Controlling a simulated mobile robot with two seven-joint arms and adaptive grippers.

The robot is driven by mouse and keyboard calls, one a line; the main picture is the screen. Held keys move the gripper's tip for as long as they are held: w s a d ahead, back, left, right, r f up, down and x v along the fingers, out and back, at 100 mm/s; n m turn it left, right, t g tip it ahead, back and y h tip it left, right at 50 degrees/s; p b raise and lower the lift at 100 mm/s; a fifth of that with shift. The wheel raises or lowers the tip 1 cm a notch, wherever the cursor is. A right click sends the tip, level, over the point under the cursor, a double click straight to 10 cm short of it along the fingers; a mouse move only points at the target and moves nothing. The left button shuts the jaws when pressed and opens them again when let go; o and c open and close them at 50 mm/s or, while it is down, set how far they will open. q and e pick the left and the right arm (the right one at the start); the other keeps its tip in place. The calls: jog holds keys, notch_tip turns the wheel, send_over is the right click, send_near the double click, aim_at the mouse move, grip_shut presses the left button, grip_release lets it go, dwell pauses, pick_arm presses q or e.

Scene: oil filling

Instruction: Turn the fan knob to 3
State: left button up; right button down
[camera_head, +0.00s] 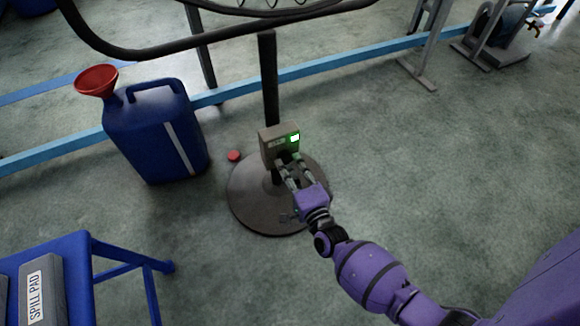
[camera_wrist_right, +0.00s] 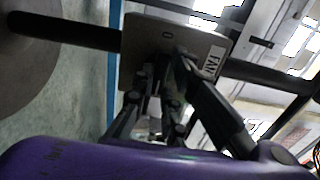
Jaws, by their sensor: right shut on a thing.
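The fan's control box (camera_head: 270,148) is a small grey box on the fan's dark pole, with a label and a lit green display (camera_head: 294,138). In the right wrist view the box (camera_wrist_right: 145,42) shows sideways with its label (camera_wrist_right: 212,63). My right gripper (camera_head: 289,163) is at the lower front of the box, its fingers reaching up to the face. In the wrist view the gripper (camera_wrist_right: 166,82) is closed on the fan knob. The knob is mostly hidden between the fingers, and its setting cannot be read. My left gripper is out of view.
The round fan base (camera_head: 250,205) stands on the floor below the box. A blue oil can (camera_head: 150,140) with a red funnel (camera_head: 97,80) stands to the left. A red cap (camera_head: 233,155) lies nearby. A blue table (camera_head: 75,262) holds a spill pad box (camera_head: 42,290). The right-hand floor is mostly clear.

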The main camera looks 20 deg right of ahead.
dwell(0.5)
jog(key=c, duration=1.8)
grip_release()
jog(key=shift+o, duration=0.2)
jog(key=shift+s, duration=0.35)
jog(key=s, duration=1.1)
jog(key=shift+d, duration=0.15)
jog(key=shift+s, duration=0.15)
